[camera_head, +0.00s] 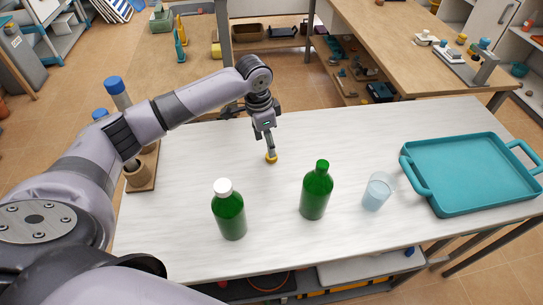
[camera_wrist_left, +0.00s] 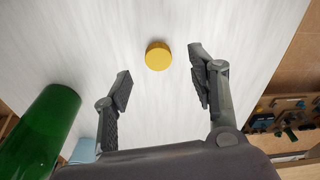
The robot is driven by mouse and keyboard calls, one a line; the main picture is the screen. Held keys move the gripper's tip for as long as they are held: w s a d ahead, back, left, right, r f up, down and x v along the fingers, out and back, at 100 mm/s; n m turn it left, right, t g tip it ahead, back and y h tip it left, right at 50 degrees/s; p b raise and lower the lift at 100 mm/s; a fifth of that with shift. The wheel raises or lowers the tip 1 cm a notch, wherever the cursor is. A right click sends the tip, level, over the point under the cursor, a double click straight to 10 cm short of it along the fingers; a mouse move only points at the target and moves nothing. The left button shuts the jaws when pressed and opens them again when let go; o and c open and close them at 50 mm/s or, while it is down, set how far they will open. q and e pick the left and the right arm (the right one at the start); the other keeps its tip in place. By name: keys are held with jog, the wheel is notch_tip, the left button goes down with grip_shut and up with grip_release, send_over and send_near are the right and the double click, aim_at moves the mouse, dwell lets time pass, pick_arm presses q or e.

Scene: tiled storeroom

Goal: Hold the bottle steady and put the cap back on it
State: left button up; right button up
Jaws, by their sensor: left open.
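A small round yellow cap (camera_head: 271,158) lies on the white table; it also shows in the left wrist view (camera_wrist_left: 158,55). My left gripper (camera_head: 269,150) points down over the cap. Its fingers are apart and empty, and the cap shows near the gap between the fingertips (camera_wrist_left: 160,72). A green bottle with a white cap (camera_head: 229,212) stands upright near the front edge. Another green bottle with a bright green top (camera_head: 315,193) stands upright to its right. One green bottle shows partly at the left of the wrist view (camera_wrist_left: 40,135). My right gripper is out of view.
A clear bluish cup (camera_head: 376,192) stands right of the bottles. A teal tray (camera_head: 470,170) with handles lies at the table's right end. A wooden rack (camera_head: 146,175) stands at the left end, partly behind my arm. The table's back middle is clear.

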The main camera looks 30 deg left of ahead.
pick_arm(q)
jog(key=shift+w+d+f, duration=0.1)
jog(key=shift+d+f, duration=0.05)
jog(key=shift+f, duration=0.7)
jog(key=shift+w+d+f, duration=0.1)
jog(key=shift+d+f, duration=0.05)
jog(key=shift+f, duration=0.7)
jog(key=shift+w+d+f, duration=0.1)
jog(key=shift+d+f, duration=0.05)
jog(key=shift+f, duration=0.7)
jog(key=shift+c, duration=0.3)
jog(key=c, duration=0.7)
